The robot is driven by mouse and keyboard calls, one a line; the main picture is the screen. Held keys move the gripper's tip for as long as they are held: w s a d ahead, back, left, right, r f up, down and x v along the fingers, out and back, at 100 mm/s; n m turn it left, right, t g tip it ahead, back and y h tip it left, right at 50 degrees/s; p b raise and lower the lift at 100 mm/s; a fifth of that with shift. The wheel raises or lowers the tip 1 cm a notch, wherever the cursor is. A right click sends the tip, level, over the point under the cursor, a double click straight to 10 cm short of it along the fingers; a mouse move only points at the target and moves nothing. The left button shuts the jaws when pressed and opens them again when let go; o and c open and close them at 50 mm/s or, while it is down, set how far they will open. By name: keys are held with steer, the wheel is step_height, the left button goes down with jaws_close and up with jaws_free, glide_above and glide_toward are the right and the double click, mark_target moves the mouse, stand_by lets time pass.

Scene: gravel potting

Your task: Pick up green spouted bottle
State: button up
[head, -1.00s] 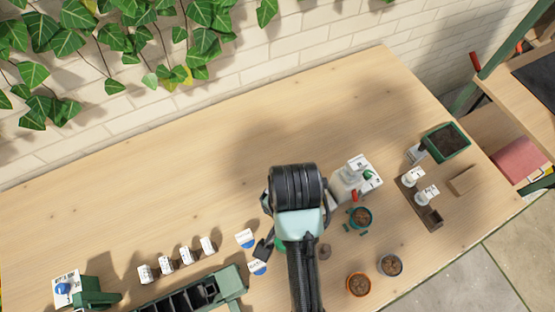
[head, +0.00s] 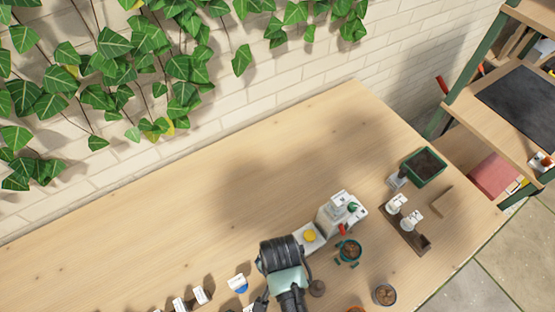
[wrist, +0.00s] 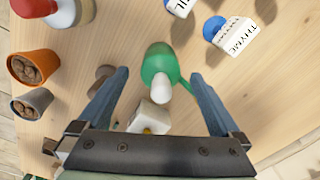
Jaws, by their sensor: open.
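The green bottle (wrist: 160,66) shows in the wrist view with its white spout toward the camera. My gripper (wrist: 158,76) is open, with one finger on each side of the bottle. Gaps show between the bottle and both fingers, so it is not gripped. How deep the fingers reach beside it is hard to tell. In the head view my wrist and arm (head: 281,255) are at the bottom centre; the bottle and fingertips are hidden there.
Near my gripper are a terracotta pot (wrist: 35,66), a grey pot (wrist: 33,103), a white block (wrist: 150,117) and a thyme label (wrist: 228,36). A white device (head: 335,214), green pot (head: 349,251) and brown tray (head: 407,232) stand right. The table's back left is clear (head: 170,210).

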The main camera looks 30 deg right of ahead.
steer(key=shift+f, duration=0.85)
steer(key=shift+c, duration=0.2)
steer(key=shift+w, duration=0.1)
jaws_close()
